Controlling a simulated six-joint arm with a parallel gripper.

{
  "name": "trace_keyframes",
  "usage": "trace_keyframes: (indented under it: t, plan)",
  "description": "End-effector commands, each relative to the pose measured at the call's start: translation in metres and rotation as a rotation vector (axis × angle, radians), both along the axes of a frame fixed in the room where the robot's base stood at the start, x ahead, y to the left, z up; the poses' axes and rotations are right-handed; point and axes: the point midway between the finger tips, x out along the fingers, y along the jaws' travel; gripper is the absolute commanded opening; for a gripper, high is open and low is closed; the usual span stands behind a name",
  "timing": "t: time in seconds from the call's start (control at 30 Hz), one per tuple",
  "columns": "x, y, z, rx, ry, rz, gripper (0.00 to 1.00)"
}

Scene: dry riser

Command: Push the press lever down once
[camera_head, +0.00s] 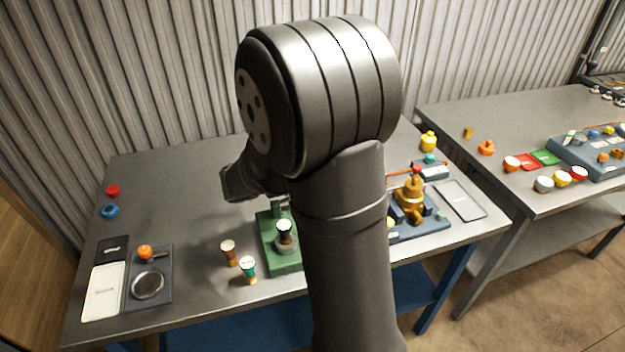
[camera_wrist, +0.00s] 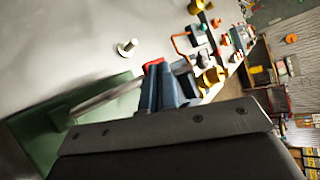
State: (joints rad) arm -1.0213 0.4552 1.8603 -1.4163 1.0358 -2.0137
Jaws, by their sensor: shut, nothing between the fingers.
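The green press (camera_head: 268,250) stands near the front edge of the middle table, with a black-and-white part (camera_head: 284,228) over its grey seat. My arm hides its right side and upper part. In the wrist view the green press body (camera_wrist: 60,125) lies at the lower left. Its pale metal lever (camera_wrist: 106,95) slants up to the right, toward a red knob (camera_wrist: 153,64). My gripper (camera_wrist: 167,80) is shut and empty, right beside the knob and partly covering it. I cannot tell whether they touch. In the head view my arm hides the fingers.
Two small stamp-like pieces, brown (camera_head: 229,252) and teal (camera_head: 248,269), stand left of the press. A dark tray (camera_head: 165,293) and white card (camera_head: 104,292) lie at the left. A blue fixture with a brass valve (camera_head: 411,200) stands right of my arm.

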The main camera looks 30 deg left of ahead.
Motion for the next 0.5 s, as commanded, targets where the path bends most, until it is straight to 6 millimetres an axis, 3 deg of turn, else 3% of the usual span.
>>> trace_keyframes:
  t: [0.5]
  plan:
    - [-0.012, 0.012, 0.043, 0.003, -0.001, -0.001, 0.0]
